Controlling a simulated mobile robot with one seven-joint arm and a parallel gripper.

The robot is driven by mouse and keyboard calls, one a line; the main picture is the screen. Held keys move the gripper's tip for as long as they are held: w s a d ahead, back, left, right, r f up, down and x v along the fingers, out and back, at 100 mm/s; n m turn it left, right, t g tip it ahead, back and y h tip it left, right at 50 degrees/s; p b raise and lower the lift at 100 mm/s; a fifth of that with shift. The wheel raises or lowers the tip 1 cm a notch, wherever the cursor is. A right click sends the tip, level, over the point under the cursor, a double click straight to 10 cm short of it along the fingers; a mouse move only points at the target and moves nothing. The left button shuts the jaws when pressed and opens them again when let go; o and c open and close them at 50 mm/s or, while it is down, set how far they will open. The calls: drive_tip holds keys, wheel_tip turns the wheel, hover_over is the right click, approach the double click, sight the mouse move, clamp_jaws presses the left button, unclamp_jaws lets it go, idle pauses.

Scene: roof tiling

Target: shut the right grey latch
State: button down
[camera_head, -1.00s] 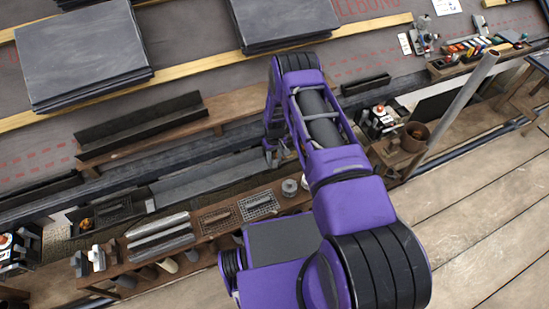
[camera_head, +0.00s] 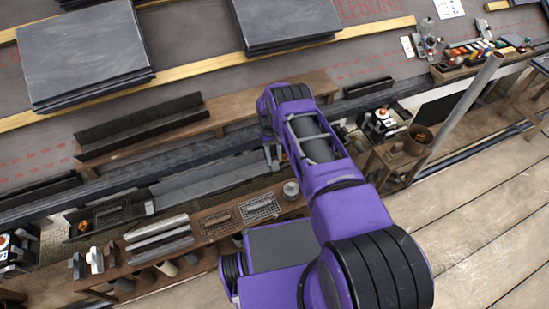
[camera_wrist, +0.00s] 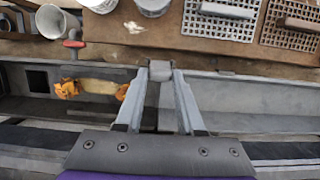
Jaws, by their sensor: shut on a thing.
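My gripper (camera_wrist: 160,84) points toward the top of the wrist view, and its two grey fingers close in on a small grey block. This block looks like the grey latch (camera_wrist: 160,69), at the edge of the long grey gutter trough (camera_wrist: 245,92). In the head view my gripper (camera_head: 273,158) reaches down to the trough (camera_head: 205,180) near its right end. The latch is too small and too covered by the fingers there to tell its angle.
A wooden bench (camera_head: 195,248) with grey tubes, mesh trays (camera_head: 258,206) and a tin (camera_head: 291,189) stands in front of the trough. In the wrist view, a red-handled tool (camera_wrist: 73,44) and orange items (camera_wrist: 68,88) lie to the left. Slate stacks (camera_head: 85,55) lie behind.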

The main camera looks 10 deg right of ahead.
drive_tip(key=c, duration=0.5)
unclamp_jaws()
drive_tip(key=p+v, duration=0.1)
drive_tip(key=v, duration=1.6)
drive_tip(key=shift+r, duration=0.25)
